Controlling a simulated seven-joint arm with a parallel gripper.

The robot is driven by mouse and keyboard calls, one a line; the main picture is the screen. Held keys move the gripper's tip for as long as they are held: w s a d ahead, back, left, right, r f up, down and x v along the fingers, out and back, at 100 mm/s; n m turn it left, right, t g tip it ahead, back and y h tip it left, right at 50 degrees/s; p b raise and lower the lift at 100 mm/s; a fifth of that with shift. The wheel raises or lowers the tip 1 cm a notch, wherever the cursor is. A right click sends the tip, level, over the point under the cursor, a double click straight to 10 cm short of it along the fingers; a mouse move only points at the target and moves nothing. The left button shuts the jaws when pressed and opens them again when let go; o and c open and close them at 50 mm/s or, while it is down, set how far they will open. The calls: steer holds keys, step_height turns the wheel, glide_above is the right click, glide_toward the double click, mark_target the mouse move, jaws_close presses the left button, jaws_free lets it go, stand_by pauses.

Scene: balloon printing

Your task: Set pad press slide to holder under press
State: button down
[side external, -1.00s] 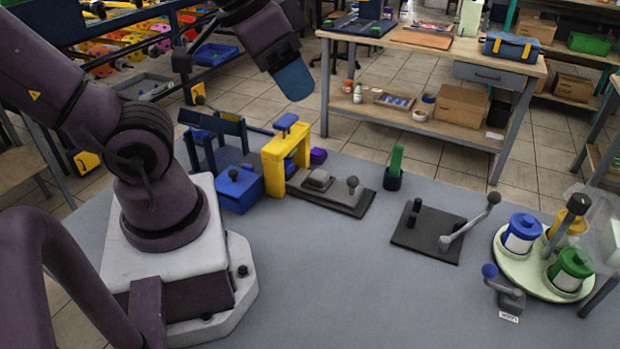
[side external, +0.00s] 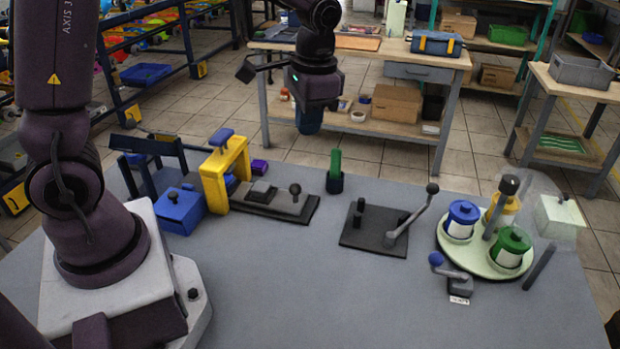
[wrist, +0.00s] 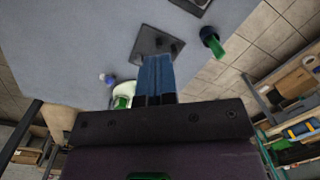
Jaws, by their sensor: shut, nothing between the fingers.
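The yellow pad press (side external: 240,165) with a blue top stands at the back left of the grey table. Its dark base plate (side external: 300,212) runs out to the right from under it. On the plate is the grey slide (side external: 284,203) with an upright round-topped knob (side external: 295,189). The slide is to the right of the press arch; the holder under the press is too hidden to tell. My gripper (side external: 308,128) points down above the table's back edge, up and to the right of the slide, touching nothing. Its blue fingers (wrist: 157,72) are shut and empty in the wrist view.
A blue box (side external: 180,210) stands left of the press. A green item in a dark cup (side external: 335,184) is to the right of the slide. Further right are a lever plate (side external: 362,240) and a round tray (side external: 448,245) with coloured jars. The front middle is clear.

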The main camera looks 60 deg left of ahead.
steer(key=w+a+f+m+g+y, duration=0.1)
steer(key=w+a+f+m, duration=0.3)
steer(key=w+f, duration=0.4)
steer(key=shift+w+f+m+g, duration=0.3)
steer(key=shift+w+m+g, duration=0.3)
steer(key=shift+w, duration=0.55)
steer(key=x, duration=1)
steer(key=shift+s+f, duration=0.1)
steer(key=shift+s, duration=0.05)
steer(key=shift+s+a+f, duration=0.1)
steer(key=shift+s+a, duration=0.65)
steer(key=shift+s, duration=0.25)
steer(key=shift+s+a+f, duration=0.15)
steer(key=shift+s+a, duration=0.2)
steer(key=shift+s, duration=0.2)
